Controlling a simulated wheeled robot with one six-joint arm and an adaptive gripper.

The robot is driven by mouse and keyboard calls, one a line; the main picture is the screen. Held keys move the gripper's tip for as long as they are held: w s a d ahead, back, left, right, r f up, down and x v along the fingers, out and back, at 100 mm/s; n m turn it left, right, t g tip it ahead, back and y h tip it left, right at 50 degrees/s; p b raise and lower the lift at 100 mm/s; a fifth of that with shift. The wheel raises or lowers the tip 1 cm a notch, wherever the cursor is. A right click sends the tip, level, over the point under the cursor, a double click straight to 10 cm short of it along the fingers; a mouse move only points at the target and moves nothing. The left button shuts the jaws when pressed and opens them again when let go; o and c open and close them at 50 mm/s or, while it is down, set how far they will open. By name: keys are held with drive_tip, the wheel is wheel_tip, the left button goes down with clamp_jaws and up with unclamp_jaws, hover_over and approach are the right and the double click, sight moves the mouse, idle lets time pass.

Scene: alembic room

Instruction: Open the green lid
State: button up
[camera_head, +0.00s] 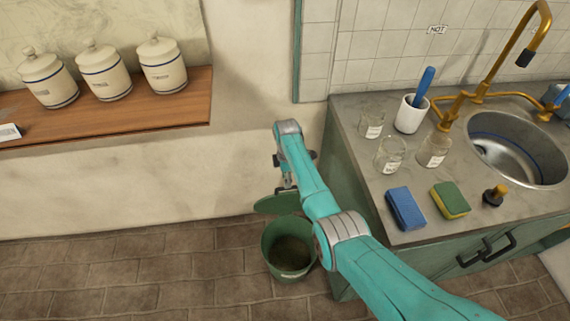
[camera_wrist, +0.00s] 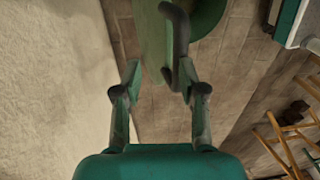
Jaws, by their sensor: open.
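The green lid (camera_head: 272,204) stands tilted up at the back left of the green bin (camera_head: 290,262), whose mouth is uncovered and whose inside shows. In the wrist view the lid (camera_wrist: 150,38) is seen nearly edge-on, with a dark curved handle (camera_wrist: 181,45) on its right side. The bin's rim (camera_wrist: 212,14) is at the top. My gripper (camera_wrist: 160,76) is open, its fingers spread to either side of the lid's lower edge. The handle's near end is close to the right fingertip; I cannot tell if they touch. In the head view my gripper (camera_head: 285,185) is partly hidden by my arm, just above the lid.
A green counter (camera_head: 345,215) stands right of the bin, with glasses, sponges and a sink on top. A wooden shelf (camera_head: 150,112) with three jars is on the left. The wall is close to the left of my gripper. The tiled floor (camera_head: 130,270) left of the bin is clear.

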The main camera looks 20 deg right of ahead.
drive_tip(key=shift+w+d+r, duration=0.15)
drive_tip(key=shift+w+r, duration=0.3)
drive_tip(key=shift+w, duration=0.3)
drive_tip(key=shift+w+d+r, duration=0.15)
drive_tip(key=shift+w+r, duration=0.35)
drive_tip(key=shift+w, duration=0.2)
drive_tip(key=shift+w+d+r, duration=0.15)
drive_tip(key=shift+w+r, duration=0.3)
drive_tip(key=shift+w, duration=0.3)
wheel_tip(320, 180, up, 12)
drive_tip(key=shift+w, duration=0.45)
drive_tip(key=shift+d, duration=0.1)
